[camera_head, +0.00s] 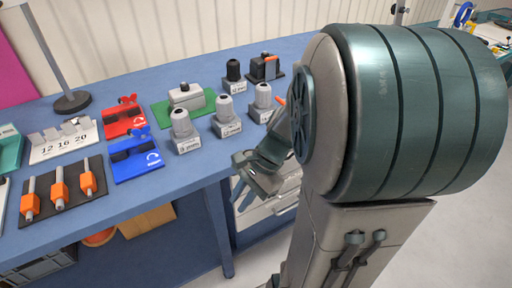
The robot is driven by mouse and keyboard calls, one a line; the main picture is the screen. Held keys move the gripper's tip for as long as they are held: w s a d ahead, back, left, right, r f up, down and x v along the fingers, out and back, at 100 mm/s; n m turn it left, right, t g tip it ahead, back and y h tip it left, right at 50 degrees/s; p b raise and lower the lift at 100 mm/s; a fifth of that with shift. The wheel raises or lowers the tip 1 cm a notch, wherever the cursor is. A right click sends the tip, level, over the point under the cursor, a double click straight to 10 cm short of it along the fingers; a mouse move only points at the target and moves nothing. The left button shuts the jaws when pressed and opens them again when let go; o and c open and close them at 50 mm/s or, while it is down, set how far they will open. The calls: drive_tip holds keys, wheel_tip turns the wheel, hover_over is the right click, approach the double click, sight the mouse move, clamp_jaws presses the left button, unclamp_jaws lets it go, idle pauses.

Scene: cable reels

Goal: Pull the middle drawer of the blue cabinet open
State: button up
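The blue cabinet (262,238) stands under the right part of the blue workbench, partly hidden behind my arm. Pale drawer fronts (256,216) show on it, with a handle at the right. My arm covers much of the fronts, so I cannot tell clearly which drawer is the middle one or whether any is slightly open. My gripper (241,193) is just in front of the upper part of the cabinet, below the bench edge, its fingers pointing down and left. The fingers are small here, and I see nothing held between them. I cannot tell whether they touch a handle.
The blue workbench (200,168) carries labelled grey bottle-shaped parts (182,124), red (124,119) and blue (136,157) fixtures, a green mat (160,114) and a board with orange pieces (62,213). A bench leg (219,228) stands left of the cabinet. The floor at right is clear.

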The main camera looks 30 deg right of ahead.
drive_tip(key=w+d+f+m+t+y+b, duration=0.25)
drive_tip(key=d+f+m+t+b, duration=0.2)
drive_tip(key=f+m, duration=0.35)
drive_tip(key=w+d+f+m+t+y+b, duration=0.2)
drive_tip(key=w+d+f+m+t+b, duration=0.15)
drive_tip(key=d+f+m, duration=0.5)
drive_tip(key=s+d+f+m+t+h+b, duration=0.2)
drive_tip(key=d+f+m+t+h+b, duration=0.55)
drive_tip(key=d+f+m, duration=1.15)
drive_tip(key=w+a+m, duration=0.1)
drive_tip(key=w, duration=0.3)
drive_tip(key=w+a+m+h, duration=0.1)
drive_tip(key=w, duration=0.3)
drive_tip(key=w+a+r+m+h, duration=0.1)
drive_tip(key=w, duration=0.3)
drive_tip(key=shift+w, duration=0.4)
drive_tip(key=shift+c, duration=0.4)
clamp_jaws()
